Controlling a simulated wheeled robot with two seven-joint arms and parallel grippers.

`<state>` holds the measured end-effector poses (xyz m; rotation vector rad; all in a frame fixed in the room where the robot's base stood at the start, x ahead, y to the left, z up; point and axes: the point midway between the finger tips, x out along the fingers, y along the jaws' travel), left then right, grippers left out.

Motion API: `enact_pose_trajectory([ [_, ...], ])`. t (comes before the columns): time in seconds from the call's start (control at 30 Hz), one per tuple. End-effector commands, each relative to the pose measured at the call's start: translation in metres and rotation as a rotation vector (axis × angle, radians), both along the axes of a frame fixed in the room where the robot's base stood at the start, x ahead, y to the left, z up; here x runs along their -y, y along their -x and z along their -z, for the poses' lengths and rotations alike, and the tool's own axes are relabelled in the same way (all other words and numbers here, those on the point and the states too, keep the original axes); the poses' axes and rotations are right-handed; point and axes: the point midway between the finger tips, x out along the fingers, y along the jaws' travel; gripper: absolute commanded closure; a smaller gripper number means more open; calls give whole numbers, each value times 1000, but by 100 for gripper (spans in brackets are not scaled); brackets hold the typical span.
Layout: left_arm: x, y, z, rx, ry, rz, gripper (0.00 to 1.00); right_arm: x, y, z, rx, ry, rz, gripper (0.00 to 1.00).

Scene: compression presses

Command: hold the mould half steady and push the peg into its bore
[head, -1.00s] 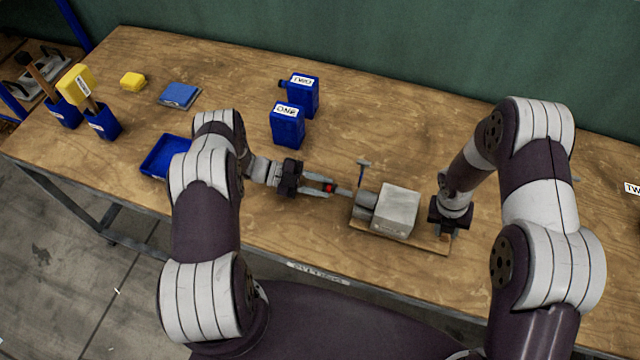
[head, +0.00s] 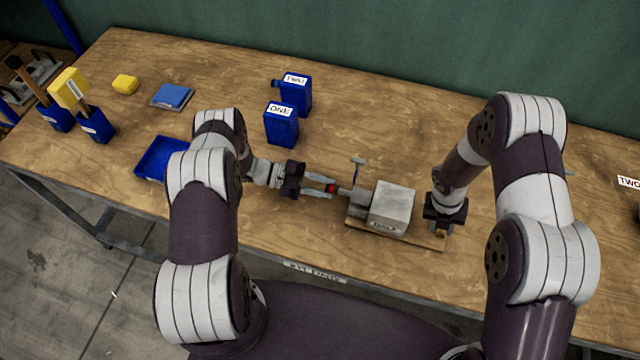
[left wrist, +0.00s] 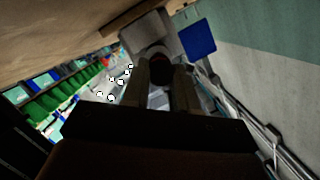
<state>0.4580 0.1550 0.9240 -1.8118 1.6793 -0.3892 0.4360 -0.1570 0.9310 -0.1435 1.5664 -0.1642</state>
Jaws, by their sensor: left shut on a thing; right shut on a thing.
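The mould half, a grey block (head: 394,207), sits on a thin wooden board (head: 428,240) on the bench, with grey parts at its left face. My left gripper (head: 326,188) is shut on the peg, whose red band (head: 332,188) shows between the fingers. The peg's grey tip points right, close to the block's left side; I cannot tell whether it is inside the bore. In the left wrist view the fingers (left wrist: 163,88) frame a dark round end before a grey block (left wrist: 148,34). My right gripper (head: 440,230) is shut at the board's right end; its grip is mostly hidden.
A thin upright post (head: 357,168) stands just behind the peg tip. Two blue containers (head: 281,124) stand further back. A blue tray (head: 160,158), a blue pad (head: 171,95) and a yellow block (head: 125,84) lie left.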

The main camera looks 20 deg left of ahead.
Motion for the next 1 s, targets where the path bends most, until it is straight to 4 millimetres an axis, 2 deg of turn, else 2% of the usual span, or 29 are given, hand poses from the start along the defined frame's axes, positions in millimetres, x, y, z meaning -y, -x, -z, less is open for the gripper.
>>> enact_pose_trajectory([
  [1.0, 26, 0, 0, 0, 1, 1, 100, 0, 1, 1, -2, 0, -1, 100],
])
